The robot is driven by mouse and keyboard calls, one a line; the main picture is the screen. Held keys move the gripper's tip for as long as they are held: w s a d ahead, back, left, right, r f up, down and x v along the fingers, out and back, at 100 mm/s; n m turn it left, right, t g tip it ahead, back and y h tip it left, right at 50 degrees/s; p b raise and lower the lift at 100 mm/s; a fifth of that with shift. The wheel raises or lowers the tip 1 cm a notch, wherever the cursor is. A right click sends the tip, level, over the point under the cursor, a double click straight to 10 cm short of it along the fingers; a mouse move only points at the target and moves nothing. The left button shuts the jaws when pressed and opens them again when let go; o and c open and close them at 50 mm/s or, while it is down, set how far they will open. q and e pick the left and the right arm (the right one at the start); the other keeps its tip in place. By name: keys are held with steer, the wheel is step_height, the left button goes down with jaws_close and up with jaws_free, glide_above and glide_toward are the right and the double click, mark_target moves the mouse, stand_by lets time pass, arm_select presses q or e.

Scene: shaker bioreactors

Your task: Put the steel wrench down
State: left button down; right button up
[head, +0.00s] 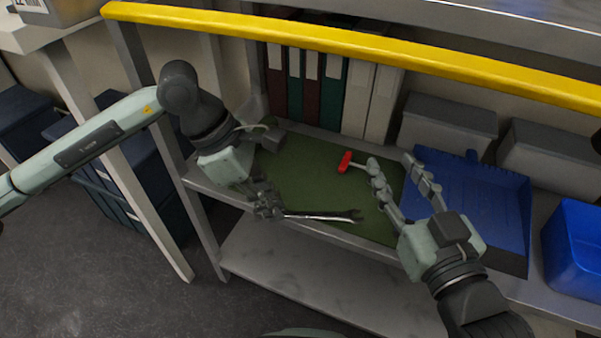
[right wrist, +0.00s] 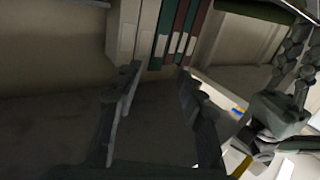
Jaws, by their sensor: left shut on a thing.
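The steel wrench (head: 322,216) is in the head view, with its open end pointing right over the front part of the green mat (head: 300,165). My left gripper (head: 268,205) is shut on the wrench's left end at the shelf's front edge. Whether the wrench touches the mat cannot be told. My right gripper (head: 393,162) is open and empty, above the right edge of the mat. Its spread fingers also show in the right wrist view (right wrist: 158,78). My left gripper shows at the right of that view (right wrist: 290,95).
A red-ended tool (head: 345,162) lies on the mat beside my right gripper's left fingertip. A blue tray (head: 500,200) and blue bin (head: 575,250) stand right. Binders (head: 330,85) and grey boxes (head: 445,125) stand behind. A yellow-edged shelf (head: 350,45) crosses above. The mat's middle is clear.

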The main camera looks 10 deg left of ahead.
arm_select(q)
glide_above(303, 190)
steer(key=a, duration=0.1)
steer(key=shift+a, duration=0.15)
step_height(303, 190, down, 3)
steer(key=shift+s, duration=0.1)
steer(key=shift+f, duration=0.3)
arm_select(e)
steer(key=shift+d+f, duration=0.1)
steer(key=shift+f, duration=0.1)
arm_select(q)
steer(key=shift+f, duration=0.1)
steer(key=c, duration=2)
jaws_free()
steer(key=shift+c, duration=0.2)
steer(key=o, duration=0.4)
steer(key=shift+o, duration=0.2)
arm_select(e)
steer(key=shift+a+r, duration=0.4)
steer(key=shift+r, duration=0.35)
